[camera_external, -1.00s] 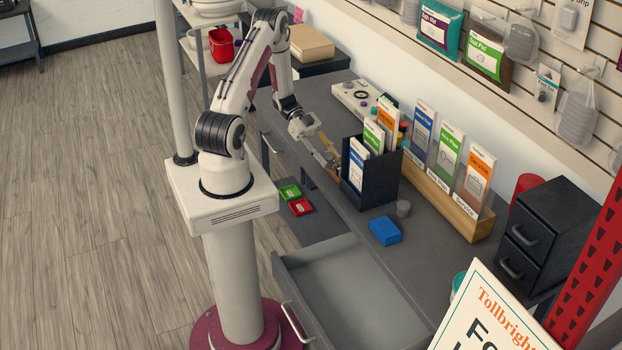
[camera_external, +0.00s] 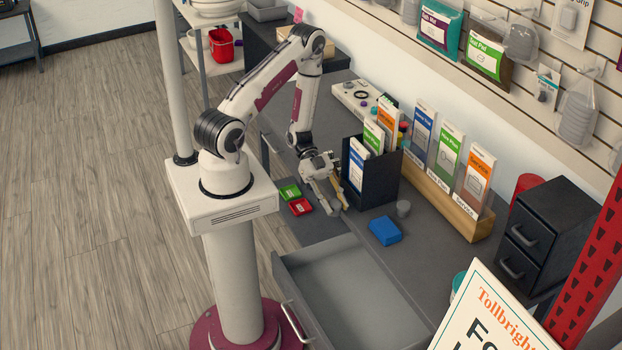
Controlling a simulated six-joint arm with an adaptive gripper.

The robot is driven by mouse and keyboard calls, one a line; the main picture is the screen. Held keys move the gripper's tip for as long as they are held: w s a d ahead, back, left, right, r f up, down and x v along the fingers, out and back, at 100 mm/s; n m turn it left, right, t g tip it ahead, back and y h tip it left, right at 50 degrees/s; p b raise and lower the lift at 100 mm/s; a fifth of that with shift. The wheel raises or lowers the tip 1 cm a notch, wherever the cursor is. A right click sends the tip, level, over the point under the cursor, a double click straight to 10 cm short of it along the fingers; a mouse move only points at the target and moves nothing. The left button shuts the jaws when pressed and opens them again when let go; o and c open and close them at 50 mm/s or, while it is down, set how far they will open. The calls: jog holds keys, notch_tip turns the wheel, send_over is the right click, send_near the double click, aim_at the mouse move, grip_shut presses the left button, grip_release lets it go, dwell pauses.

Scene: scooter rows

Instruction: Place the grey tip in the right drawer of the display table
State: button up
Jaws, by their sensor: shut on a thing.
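My gripper (camera_external: 334,209) is low over the display table (camera_external: 400,260), left of the dark leaflet box. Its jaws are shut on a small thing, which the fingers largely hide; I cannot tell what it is. The right drawer (camera_external: 335,284) of the table is pulled open at the front, nearer the camera than the gripper. Its visible floor is bare.
The dark leaflet box (camera_external: 375,182) stands close behind the gripper. Green (camera_external: 290,192) and red (camera_external: 300,207) packs lie to its left. A wooden leaflet rack (camera_external: 450,205) and black drawer unit (camera_external: 540,235) stand further right.

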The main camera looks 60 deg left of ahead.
send_over(332, 270)
notch_tip(332, 270, down, 3)
jog(key=shift+w+r, duration=0.1)
jog(key=shift+r, duration=0.1)
dwell(0.3)
jog(key=shift+f, duration=2.95)
jog(key=shift+f, duration=2.05)
jog(key=shift+f, duration=0.55)
